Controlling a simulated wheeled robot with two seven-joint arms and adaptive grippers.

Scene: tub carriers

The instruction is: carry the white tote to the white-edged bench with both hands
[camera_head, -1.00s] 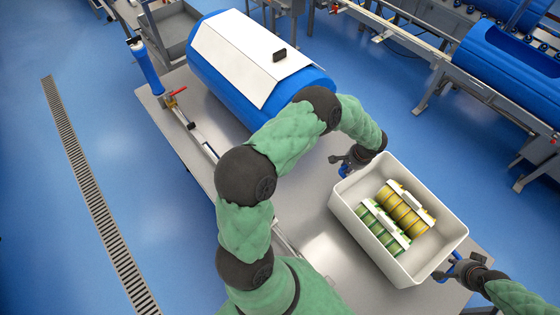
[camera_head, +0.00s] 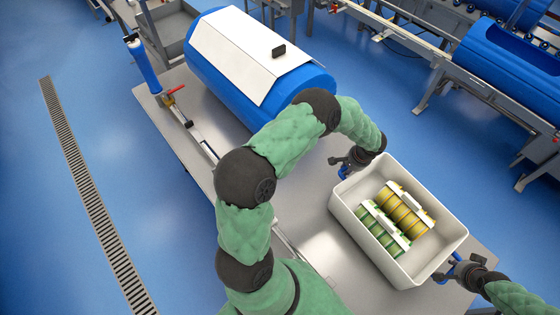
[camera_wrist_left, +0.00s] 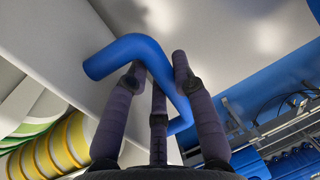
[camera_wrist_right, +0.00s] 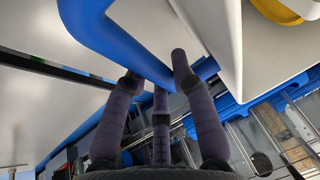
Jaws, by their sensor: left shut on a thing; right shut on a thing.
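The white tote (camera_head: 352,223) is at the right of the head view, over the grey metal table. Inside it lie a pack of yellow cans (camera_head: 408,215) and a pack of green cans (camera_head: 381,229), each with a white carrier. My left gripper (camera_head: 345,170) is at the tote's far left end, shut on its blue handle, which fills the left wrist view (camera_wrist_left: 140,50). My right gripper (camera_head: 443,274) is at the near right end, shut on the other blue handle, clear in the right wrist view (camera_wrist_right: 130,50). I cannot tell whether the tote touches the table. No white-edged bench is identifiable.
A big blue drum with a white panel (camera_head: 245,55) stands on the grey table (camera_head: 315,225), left of the tote. Conveyors with a blue trough (camera_head: 510,70) are at the upper right. Blue floor with a drain grate (camera_head: 95,195) is open at the left.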

